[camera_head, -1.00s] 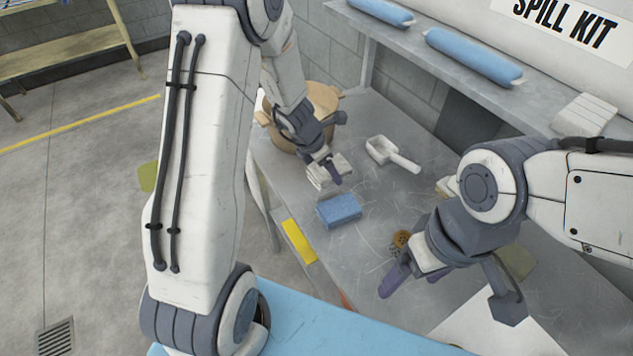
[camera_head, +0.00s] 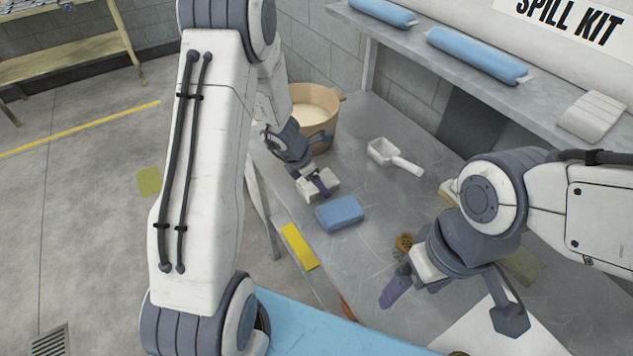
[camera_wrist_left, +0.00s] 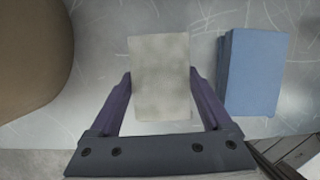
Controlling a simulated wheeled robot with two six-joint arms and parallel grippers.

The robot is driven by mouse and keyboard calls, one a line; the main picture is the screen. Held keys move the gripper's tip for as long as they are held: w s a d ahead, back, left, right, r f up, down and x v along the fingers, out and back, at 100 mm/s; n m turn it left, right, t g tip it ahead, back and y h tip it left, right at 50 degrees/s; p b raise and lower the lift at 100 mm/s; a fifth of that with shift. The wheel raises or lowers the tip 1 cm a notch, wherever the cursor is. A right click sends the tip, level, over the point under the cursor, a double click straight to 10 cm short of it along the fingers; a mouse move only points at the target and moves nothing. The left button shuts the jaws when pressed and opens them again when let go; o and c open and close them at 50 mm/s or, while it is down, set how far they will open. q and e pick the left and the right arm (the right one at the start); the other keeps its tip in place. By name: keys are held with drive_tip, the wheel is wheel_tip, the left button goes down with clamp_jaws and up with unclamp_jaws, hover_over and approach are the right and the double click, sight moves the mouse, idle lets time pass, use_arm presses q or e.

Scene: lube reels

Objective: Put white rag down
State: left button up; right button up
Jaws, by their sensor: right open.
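The white rag (camera_head: 330,190) is a small pale folded block at the metal bench, left of centre in the head view. It also shows in the left wrist view (camera_wrist_left: 160,85), between two purple fingers. My left gripper (camera_head: 318,183) points down over it, its fingers close against both sides of the rag. Whether the rag's underside touches the bench is hard to tell. My right gripper (camera_head: 452,304) is open and empty over the bench's front right part, away from the rag.
A blue folded cloth (camera_head: 340,213) lies just right of the rag. A tan bucket (camera_head: 318,110) stands behind it. A white scoop (camera_head: 394,157) and a round brown thing (camera_head: 404,242) lie on the bench. The shelf (camera_head: 440,80) holds blue rolls.

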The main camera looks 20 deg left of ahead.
sight(322, 179)
use_arm(q)
drive_tip(key=shift+o, duration=0.9)
drive_tip(key=shift+r+p, duration=0.35)
drive_tip(key=shift+r, duration=0.05)
drive_tip(key=p+v, duration=0.3)
drive_tip(key=v, duration=0.8)
drive_tip(key=shift+s+r+p, duration=0.15)
drive_tip(key=shift+r+p, duration=0.05)
drive_tip(key=shift+p, duration=0.1)
drive_tip(key=shift+a, duration=0.1)
drive_tip(key=b+x, duration=0.4)
drive_tip(key=x, duration=0.8)
drive_tip(key=shift+f, duration=0.45)
wheel_tip(322, 179, up, 5)
drive_tip(key=shift+f+p, duration=0.15)
drive_tip(key=shift+p, duration=0.8)
